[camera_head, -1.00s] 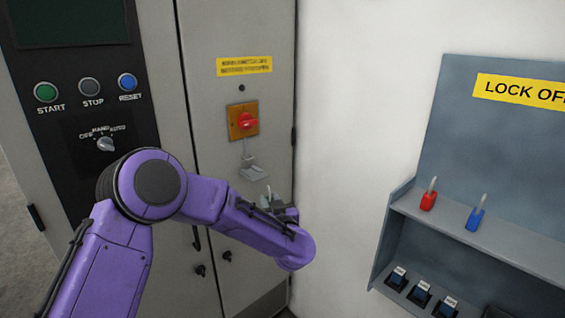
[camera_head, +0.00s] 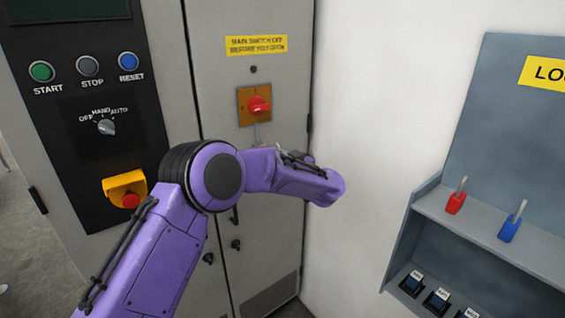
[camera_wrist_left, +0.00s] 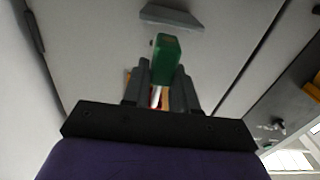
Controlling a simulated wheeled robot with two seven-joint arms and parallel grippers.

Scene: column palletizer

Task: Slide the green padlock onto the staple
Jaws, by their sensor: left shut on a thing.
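The green padlock (camera_wrist_left: 167,55) is in my left gripper (camera_wrist_left: 161,75), seen in the left wrist view. Its body is at the top of that picture, and its pale shackle (camera_wrist_left: 155,97) points down between the fingers. In the head view, my purple left arm hides the padlock and the gripper jaws. A thin grey piece, perhaps the staple (camera_head: 258,134), shows just below the red main switch (camera_head: 259,106); the rest is behind my arm. I cannot tell whether the shackle touches the staple. My right gripper is out of view.
A grey ledge-like bracket (camera_wrist_left: 171,15) is at the top of the wrist view. The cabinet (camera_head: 285,80) has buttons, a selector and an emergency stop (camera_head: 130,199). On the right, a shelf (camera_head: 433,198) holds a red padlock (camera_head: 456,202) and a blue padlock (camera_head: 510,228).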

